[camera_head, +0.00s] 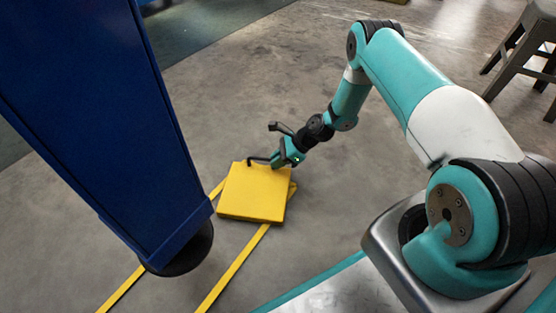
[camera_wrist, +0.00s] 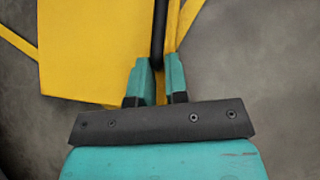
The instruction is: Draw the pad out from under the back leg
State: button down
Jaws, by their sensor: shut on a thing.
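The pad (camera_head: 252,194) is a flat yellow square to the right of the blue back leg (camera_head: 100,115). Its near left corner looks very close to the leg's round black foot (camera_head: 185,252), with no pad seen beneath the foot. The leg may hide a little of that side. A black handle (camera_head: 258,159) stands at the pad's far edge. My gripper (camera_head: 277,160) is at that edge, shut on the handle. In the wrist view, the teal fingers (camera_wrist: 158,82) close around the black handle (camera_wrist: 158,35), with the yellow pad (camera_wrist: 90,50) mostly on the left.
Yellow lines (camera_head: 233,268) run along the grey floor, past and under the pad. A dark stool (camera_head: 520,55) stands at the top right. The floor (camera_head: 240,80) beyond the pad is bare, and a dark green mat (camera_head: 200,30) lies at the top left.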

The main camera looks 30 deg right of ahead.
jog(key=c, duration=1.1)
grip_release()
jog(key=shift+o, duration=0.2)
jog(key=shift+r, duration=0.1)
jog(key=p+v, duration=0.9)
jog(key=v, duration=0.8)
jog(key=shift+p, duration=0.4)
jog(key=shift+s+d, duration=0.15)
